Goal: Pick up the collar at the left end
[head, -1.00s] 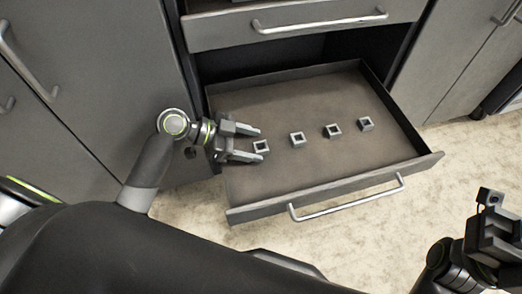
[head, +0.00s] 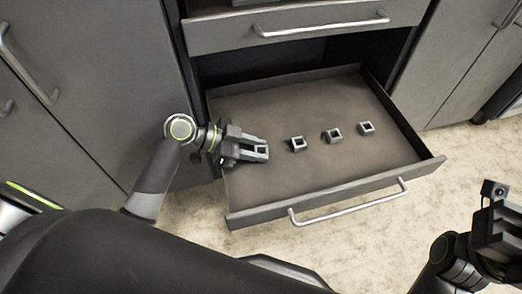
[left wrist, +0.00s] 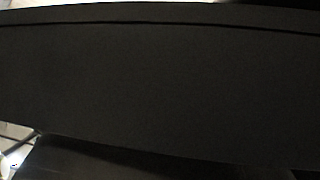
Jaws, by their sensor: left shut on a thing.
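Several small grey square collars stand in a row in the open drawer (head: 320,93). My left gripper (head: 259,150) is shut on the collar at the left end (head: 260,149), with a finger on either side of it. The collar is partly hidden between the fingers, and I cannot tell whether it is off the drawer floor. The other collars are the second (head: 297,144), the third (head: 333,134) and the right-end one (head: 366,128), apart from the gripper. My right gripper (head: 492,225) is at the right edge, away from the drawer; its fingers do not show clearly.
The drawer has low walls and a front bar handle (head: 347,202). A closed drawer front (head: 285,24) is above it, and cabinet doors (head: 90,90) flank it. The drawer floor behind the row is bare. The left wrist view shows mostly a dark surface.

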